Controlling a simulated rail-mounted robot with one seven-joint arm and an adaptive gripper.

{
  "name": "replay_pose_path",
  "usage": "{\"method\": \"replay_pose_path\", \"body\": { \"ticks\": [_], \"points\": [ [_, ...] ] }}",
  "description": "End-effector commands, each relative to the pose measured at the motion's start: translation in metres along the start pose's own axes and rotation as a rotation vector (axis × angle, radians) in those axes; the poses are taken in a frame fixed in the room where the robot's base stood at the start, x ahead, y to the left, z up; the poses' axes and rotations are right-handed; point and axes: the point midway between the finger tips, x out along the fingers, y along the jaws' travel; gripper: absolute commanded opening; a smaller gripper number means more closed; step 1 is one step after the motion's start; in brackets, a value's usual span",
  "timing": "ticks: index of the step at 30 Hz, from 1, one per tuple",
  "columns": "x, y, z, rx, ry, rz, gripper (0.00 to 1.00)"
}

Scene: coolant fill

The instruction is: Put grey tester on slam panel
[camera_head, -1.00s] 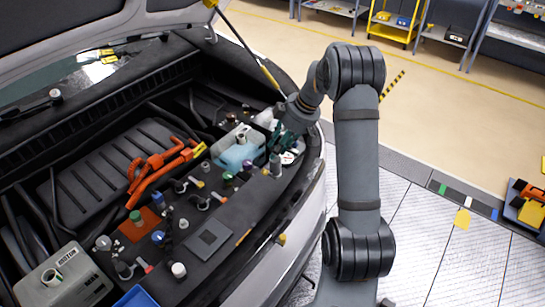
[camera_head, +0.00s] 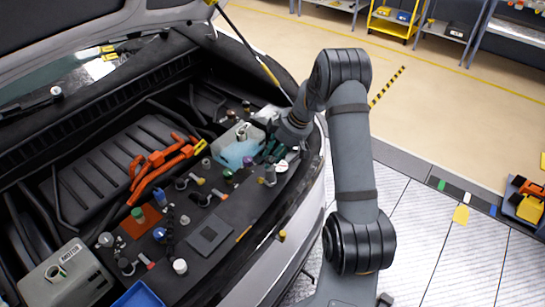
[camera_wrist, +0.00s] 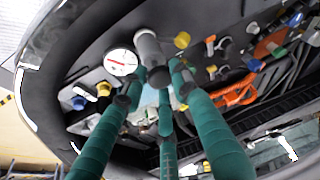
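The grey tester (camera_head: 270,175) is a grey cylinder with a dark end at the front right of the engine bay. A white dial with a red needle (camera_wrist: 121,62) sits close beside it and looks like part of it. My gripper (camera_head: 277,152) has green fingers around the tester; in the wrist view they close in near the dark end of the tester (camera_wrist: 149,47). The fingers partly hide the grip. The slam panel (camera_head: 245,215) is the dark strip along the bay's front edge. The tester is over its right part; I cannot tell whether they touch.
A pale blue coolant tank (camera_head: 236,152) stands just left of my gripper. Several coloured caps and a purple cap (camera_head: 248,160) are close by. A dark square pad (camera_head: 209,235) lies on the panel further left. A grey box (camera_head: 64,277) and blue tray (camera_head: 138,295) are at the lower left.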

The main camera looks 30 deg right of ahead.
Motion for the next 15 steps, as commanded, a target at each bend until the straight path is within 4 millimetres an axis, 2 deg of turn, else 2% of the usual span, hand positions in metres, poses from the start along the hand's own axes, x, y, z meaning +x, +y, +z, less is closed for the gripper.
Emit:
{"method": "replay_pose_path", "body": {
  "ticks": [8, 15],
  "points": [
    [-0.0005, 0.0, -0.0004, 0.0, 0.0, 0.0, 0.46],
    [-0.0006, 0.0, -0.0004, 0.0, 0.0, 0.0, 0.46]
  ]
}}
